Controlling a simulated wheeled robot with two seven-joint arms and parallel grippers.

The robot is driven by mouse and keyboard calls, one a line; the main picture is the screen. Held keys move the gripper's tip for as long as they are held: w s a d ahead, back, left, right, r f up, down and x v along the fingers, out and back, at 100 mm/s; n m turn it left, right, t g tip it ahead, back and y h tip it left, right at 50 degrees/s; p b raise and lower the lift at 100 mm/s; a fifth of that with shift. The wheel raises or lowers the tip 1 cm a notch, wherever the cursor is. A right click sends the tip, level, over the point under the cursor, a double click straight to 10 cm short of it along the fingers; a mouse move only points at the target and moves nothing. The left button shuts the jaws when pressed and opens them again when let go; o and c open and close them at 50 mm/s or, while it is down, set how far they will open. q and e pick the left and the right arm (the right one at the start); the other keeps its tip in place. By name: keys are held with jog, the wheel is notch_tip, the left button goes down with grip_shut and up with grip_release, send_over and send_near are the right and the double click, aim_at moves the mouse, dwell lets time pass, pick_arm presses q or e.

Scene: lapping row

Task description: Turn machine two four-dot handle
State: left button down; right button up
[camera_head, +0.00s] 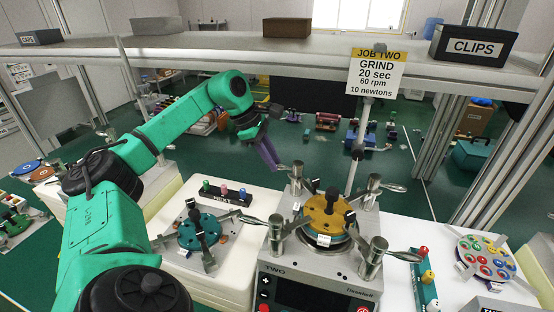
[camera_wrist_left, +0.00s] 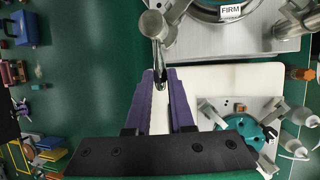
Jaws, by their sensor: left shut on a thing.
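Machine two (camera_head: 310,268) is a grey box with a yellow-topped plate (camera_head: 328,212), with silver posts and lever handles around it. My left gripper (camera_head: 275,163) has purple fingers shut on the tip of the back-left handle (camera_head: 286,167). In the left wrist view the gripper (camera_wrist_left: 160,76) has the silver handle (camera_wrist_left: 158,50) between its fingertips; the handle runs up to its post. I cannot make out any dots on the handles, so I cannot tell which is the four-dot one. The other handles, such as the back-right one (camera_head: 392,187), stand free. My right gripper is not in view.
The sign post (camera_head: 360,150) rises behind the machine. A shelf (camera_head: 230,48) crosses above. A coloured-disc tray (camera_head: 486,258) is at right.

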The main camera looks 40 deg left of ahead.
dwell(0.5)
pick_arm(q)
jog(key=c, duration=0.8)
grip_release()
jog(key=shift+w, duration=0.1)
jog(key=p+v, duration=0.3)
jog(key=v, duration=1.1)
jog(key=shift+a+r, duration=0.25)
